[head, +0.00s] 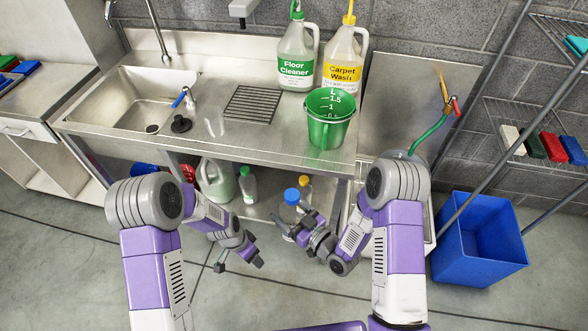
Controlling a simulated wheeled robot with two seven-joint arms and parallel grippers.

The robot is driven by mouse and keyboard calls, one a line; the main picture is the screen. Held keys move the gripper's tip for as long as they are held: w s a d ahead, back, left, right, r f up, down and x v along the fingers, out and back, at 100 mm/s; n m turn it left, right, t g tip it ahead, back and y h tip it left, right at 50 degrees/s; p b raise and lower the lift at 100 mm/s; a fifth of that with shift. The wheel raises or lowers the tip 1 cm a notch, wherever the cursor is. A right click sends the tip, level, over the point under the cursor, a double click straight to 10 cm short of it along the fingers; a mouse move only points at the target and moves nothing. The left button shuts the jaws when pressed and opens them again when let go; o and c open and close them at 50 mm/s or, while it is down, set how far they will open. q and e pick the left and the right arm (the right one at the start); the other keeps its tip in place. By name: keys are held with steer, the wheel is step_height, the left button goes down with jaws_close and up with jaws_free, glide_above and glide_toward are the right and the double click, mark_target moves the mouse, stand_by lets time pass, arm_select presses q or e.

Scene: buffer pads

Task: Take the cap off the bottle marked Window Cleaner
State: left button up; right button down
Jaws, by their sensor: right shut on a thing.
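A bottle with a blue cap (291,196) is at my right gripper (287,228), in front of the lower shelf. The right gripper is shut on this bottle's body, below the cap, and partly hides it. The blue cap sits on top. No label is readable on it, so I cannot tell whether it is marked Window Cleaner. A bottle with a yellow cap (305,187) stands just behind it, and a green-capped bottle (248,186) stands to the left on the shelf. My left gripper (239,265) is open and empty, low and left of the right gripper.
The steel counter (230,150) above holds a Floor Cleaner jug (297,58), a Carpet Wash jug (342,65), a green measuring bucket (329,125) and a clear cup (214,121). A large jug (216,180) is below. A blue bin (480,240) stands right.

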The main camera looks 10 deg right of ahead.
arm_select(q)
steer(key=w+d+r+m+y, duration=0.1)
steer(key=w+d+r+m, duration=0.3)
steer(key=w+r+m, duration=0.5)
step_height(320, 180, up, 25)
steer(key=m+y, duration=0.2)
steer(key=m, duration=1)
glide_above(294, 193)
steer(key=shift+w, duration=0.1)
step_height(294, 193, down, 8)
steer(key=shift+r, duration=0.2)
